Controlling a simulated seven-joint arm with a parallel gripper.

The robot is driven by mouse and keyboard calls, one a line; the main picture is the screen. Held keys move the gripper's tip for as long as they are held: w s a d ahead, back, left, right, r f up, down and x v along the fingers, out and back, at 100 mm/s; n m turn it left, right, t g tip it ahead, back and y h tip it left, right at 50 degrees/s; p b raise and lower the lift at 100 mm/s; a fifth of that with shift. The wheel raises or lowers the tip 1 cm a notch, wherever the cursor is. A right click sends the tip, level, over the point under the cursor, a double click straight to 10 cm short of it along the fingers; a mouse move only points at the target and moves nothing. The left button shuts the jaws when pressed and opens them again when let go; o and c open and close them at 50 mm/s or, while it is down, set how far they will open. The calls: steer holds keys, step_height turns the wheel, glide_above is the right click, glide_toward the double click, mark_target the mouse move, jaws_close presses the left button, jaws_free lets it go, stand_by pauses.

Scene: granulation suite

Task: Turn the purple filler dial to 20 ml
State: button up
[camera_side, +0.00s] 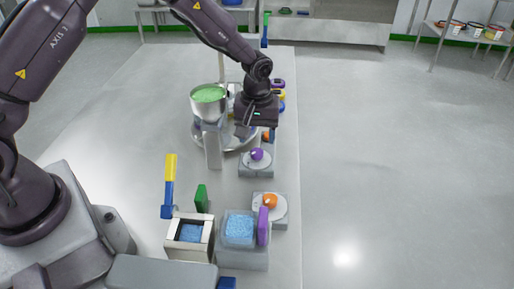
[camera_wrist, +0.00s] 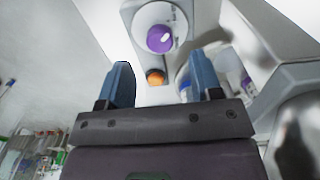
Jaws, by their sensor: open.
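The purple filler dial (camera_side: 256,154) sits on a round pale plate on a grey base (camera_side: 255,171), right of the metal mixing bowl. In the wrist view the purple dial (camera_wrist: 160,39) shows beyond my fingertips, centred slightly left between them. Small marks on its plate are too small to read. My gripper (camera_side: 254,131) is just behind the dial in the side view, fingers apart and empty. In the wrist view my gripper (camera_wrist: 162,78) shows two blue fingers spread wide, apart from the dial.
An orange dial (camera_side: 270,201) stands on a similar base nearer the side camera. A clear container of blue granules (camera_side: 240,229) with a purple plate is beside it. A steel cup of green material (camera_side: 209,95) stands left of my gripper. Floor right of the table is clear.

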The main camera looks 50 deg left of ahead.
mark_target(257, 151)
step_height(257, 151, down, 5)
steer(key=shift+r, duration=0.1)
stand_by(0.3)
steer(key=c, duration=0.9)
